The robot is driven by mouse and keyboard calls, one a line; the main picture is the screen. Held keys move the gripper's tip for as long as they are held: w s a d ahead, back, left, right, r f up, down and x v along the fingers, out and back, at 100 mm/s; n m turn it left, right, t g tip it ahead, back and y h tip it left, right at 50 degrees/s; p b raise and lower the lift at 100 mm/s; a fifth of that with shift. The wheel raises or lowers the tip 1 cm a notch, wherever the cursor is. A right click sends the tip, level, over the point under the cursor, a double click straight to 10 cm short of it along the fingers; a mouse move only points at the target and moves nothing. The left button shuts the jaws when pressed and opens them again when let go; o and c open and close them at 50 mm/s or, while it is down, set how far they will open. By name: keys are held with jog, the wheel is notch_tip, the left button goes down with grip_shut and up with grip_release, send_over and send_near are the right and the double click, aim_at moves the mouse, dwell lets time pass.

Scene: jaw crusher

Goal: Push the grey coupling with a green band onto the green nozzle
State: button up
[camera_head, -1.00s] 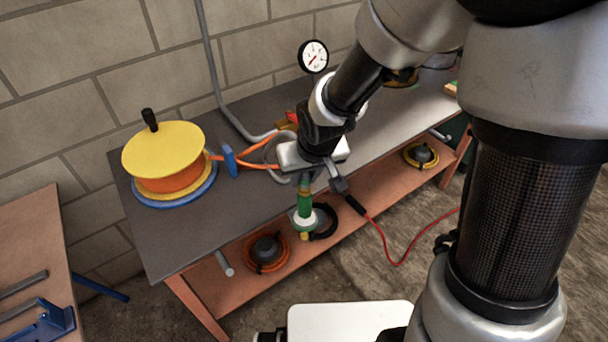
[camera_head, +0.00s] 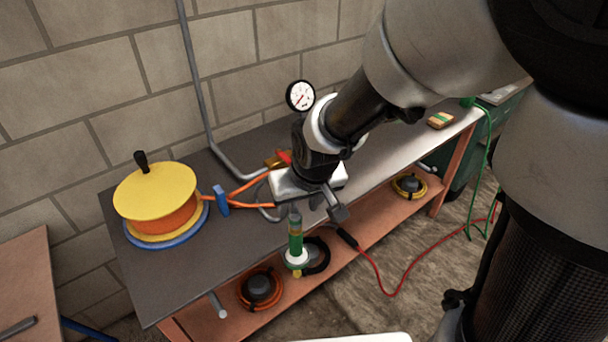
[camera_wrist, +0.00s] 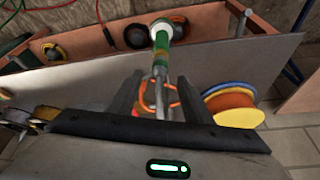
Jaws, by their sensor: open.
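A green nozzle (camera_head: 296,244) with a white collar and a yellow end shows at the front edge of the bench, below my gripper (camera_head: 318,200). It also shows in the wrist view (camera_wrist: 163,39), beyond the fingers. A grey cylindrical piece (camera_wrist: 160,70), apparently the coupling, lines up with the nozzle's near end. They look end to end, but I cannot tell how far one is over the other. My gripper is open in the wrist view (camera_wrist: 157,95), with one finger on each side of the grey piece and visible gaps. Its band is hard to make out.
A yellow and orange hose reel (camera_head: 155,200) stands left on the bench (camera_head: 165,265). A blue block (camera_head: 221,200) guides its orange hose. A pressure gauge (camera_head: 300,96) stands behind my gripper. Coiled hoses (camera_head: 260,288) lie on the lower shelf. The bench's right part is mostly clear.

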jog(key=p+v, duration=0.2)
jog(key=v, duration=0.8)
jog(key=shift+r, duration=0.1)
